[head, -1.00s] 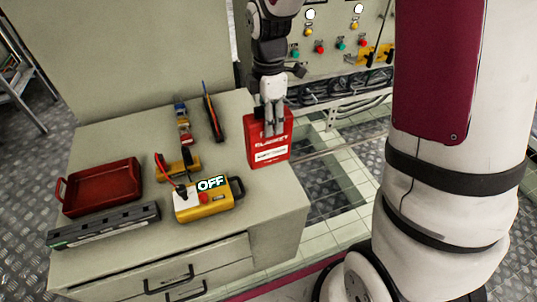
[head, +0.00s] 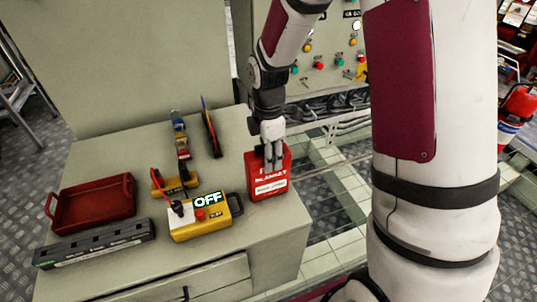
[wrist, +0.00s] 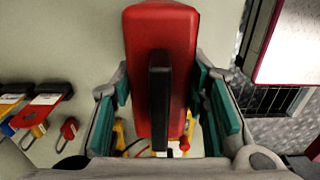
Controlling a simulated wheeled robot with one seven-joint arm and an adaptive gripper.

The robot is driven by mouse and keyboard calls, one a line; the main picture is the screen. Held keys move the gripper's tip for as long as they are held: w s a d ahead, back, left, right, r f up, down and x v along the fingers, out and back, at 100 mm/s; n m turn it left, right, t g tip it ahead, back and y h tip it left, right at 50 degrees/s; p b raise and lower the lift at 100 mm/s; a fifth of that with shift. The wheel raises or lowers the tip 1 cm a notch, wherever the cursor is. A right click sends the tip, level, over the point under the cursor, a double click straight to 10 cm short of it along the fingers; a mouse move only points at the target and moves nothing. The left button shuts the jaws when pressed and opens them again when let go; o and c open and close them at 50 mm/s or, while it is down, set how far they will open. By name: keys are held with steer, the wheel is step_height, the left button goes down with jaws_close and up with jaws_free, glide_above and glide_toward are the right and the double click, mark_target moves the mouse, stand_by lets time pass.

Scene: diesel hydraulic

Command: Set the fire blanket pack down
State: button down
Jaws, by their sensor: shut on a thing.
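The fire blanket pack (head: 269,184) is a red upright box with white lettering, at the right edge of the grey cabinet top (head: 225,165) in the head view. My gripper (head: 272,160) is shut on its upper part from above. In the wrist view the red pack (wrist: 180,60) lies between the teal finger pads of my gripper (wrist: 168,105), with a dark bar along its middle. The pack's bottom appears at or very close to the cabinet top; I cannot tell whether it touches.
A yellow box marked OFF (head: 205,218) stands left of the pack. A red tray (head: 92,203), a grey strip (head: 95,243) and padlocks (head: 180,140) lie further left. A control panel (head: 320,45) stands behind. The cabinet's right edge drops to the floor.

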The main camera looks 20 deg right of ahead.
steer(key=c, duration=0.9)
jaws_free()
steer(key=shift+c, duration=0.2)
step_height(320, 180, up, 11)
steer(key=p, duration=0.4)
steer(key=shift+r, duration=0.2)
steer(key=shift+s+r, duration=0.15)
steer(key=shift+r, duration=0.35)
steer(key=s+r+m, duration=0.5)
steer(key=s+r, duration=0.3)
steer(key=s+r+m, duration=0.1)
steer(key=s+m, duration=0.5)
steer(key=s, duration=0.6)
steer(key=s+r+m, duration=0.2)
steer(key=s+m, duration=0.5)
steer(key=s, duration=0.5)
steer(key=shift+r, duration=0.25)
